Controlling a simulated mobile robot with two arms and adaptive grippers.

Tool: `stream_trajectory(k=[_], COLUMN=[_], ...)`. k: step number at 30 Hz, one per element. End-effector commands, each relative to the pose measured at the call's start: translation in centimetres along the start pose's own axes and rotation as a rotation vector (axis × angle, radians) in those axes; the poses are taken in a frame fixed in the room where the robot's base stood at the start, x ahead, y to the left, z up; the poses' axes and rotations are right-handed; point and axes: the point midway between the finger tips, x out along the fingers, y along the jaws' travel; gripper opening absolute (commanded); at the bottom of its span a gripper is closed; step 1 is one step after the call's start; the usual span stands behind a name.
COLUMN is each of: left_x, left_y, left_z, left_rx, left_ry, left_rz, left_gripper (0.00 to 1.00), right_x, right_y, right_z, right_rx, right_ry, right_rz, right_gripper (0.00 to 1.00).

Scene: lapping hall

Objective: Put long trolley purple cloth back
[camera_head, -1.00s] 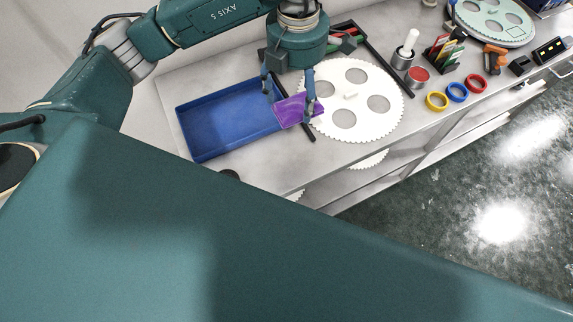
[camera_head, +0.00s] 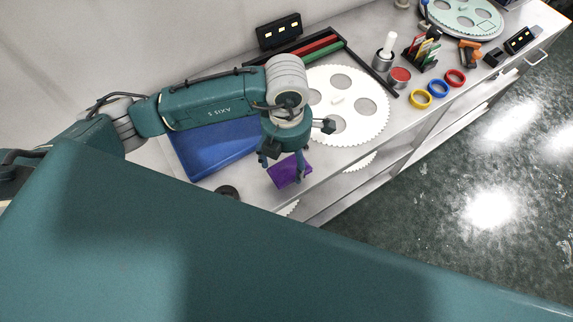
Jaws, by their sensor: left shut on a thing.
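The purple cloth (camera_head: 288,171) is in my left gripper (camera_head: 283,172), near the front edge of the long trolley (camera_head: 327,169). The gripper is shut on it, and the cloth hangs between the fingers. The cloth is right of the blue tray (camera_head: 207,157) and just front-left of the white toothed disc. I cannot tell how high it is above the top. My left arm covers part of the blue tray. My right gripper is not in view.
The white toothed disc (camera_head: 376,113) lies on the trolley top. Behind it is a black tray (camera_head: 345,46) with red and green bars. Yellow (camera_head: 421,98), blue (camera_head: 438,87) and red (camera_head: 456,77) rings lie farther right. A small dark round thing (camera_head: 228,192) is by the blue tray.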

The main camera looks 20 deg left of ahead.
Motion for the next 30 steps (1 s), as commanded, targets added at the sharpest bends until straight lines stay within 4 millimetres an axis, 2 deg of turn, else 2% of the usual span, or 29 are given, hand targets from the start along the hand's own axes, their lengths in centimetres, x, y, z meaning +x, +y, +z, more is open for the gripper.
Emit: stream_trajectory(k=[4, 10, 23, 24, 27, 30], left_x=[1.4, 4.2, 5.1, 5.1, 5.0, 5.0], left_y=[-0.1, -0.1, 0.0, 0.0, 0.0, 0.0], left_z=[-0.1, 0.0, 0.0, 0.0, 0.0, 0.0], left_rx=[0.0, 0.0, 0.001, 0.001, 0.001, 0.001], left_ry=[0.003, 0.001, -0.001, -0.001, -0.001, -0.001], left_rz=[-0.001, -0.001, 0.0, 0.0, 0.0, 0.0], left_gripper=[0.46, 0.46, 0.46, 0.72, 0.89, 0.89], right_x=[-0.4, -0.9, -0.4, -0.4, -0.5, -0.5], right_y=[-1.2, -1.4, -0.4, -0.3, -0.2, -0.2], right_z=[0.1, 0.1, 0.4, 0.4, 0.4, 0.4], right_rx=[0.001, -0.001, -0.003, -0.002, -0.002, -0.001], right_ry=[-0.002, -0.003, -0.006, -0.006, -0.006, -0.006], right_rz=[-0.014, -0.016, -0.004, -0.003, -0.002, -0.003], right_gripper=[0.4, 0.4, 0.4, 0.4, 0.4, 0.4])
